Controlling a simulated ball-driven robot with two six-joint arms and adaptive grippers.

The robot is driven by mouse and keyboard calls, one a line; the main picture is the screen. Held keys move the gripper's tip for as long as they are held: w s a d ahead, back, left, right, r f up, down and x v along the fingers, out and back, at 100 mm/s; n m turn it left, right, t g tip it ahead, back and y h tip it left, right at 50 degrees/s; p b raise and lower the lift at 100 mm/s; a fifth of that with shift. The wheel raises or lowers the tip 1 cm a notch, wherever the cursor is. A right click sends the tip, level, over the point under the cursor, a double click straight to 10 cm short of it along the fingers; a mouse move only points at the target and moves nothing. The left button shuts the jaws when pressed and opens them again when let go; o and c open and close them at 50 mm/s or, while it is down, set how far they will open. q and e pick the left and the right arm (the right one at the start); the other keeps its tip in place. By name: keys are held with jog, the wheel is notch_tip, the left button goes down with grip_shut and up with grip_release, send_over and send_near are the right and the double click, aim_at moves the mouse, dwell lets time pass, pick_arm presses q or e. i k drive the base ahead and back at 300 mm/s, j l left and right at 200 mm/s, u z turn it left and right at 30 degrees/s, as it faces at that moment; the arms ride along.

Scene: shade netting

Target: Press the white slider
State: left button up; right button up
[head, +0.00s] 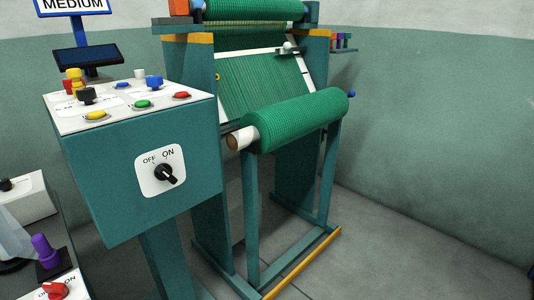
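A white rail (258,53) crosses the green netting of the machine near its top. A small slider-like block with a pale, whitish round knob (288,46) sits toward the rail's right end. A small white knob (139,73) also stands at the back of the control box top, and I cannot tell which of the two is the white slider. Neither of my grippers is in the head view.
The teal control box (110,185) carries several coloured buttons and an OFF/ON rotary switch (165,173). A green netting roll (295,122) sticks out in front of the machine. A purple lever (44,247) stands at lower left. The floor at right is clear.

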aim_at(287, 46)
jog(key=i+l+u, duration=0.3)
jog(key=i, duration=0.3)
jog(key=i+l+u, duration=0.25)
jog(key=i, duration=0.4)
jog(key=i+l+u, duration=0.3)
jog(key=i+l, duration=0.2)
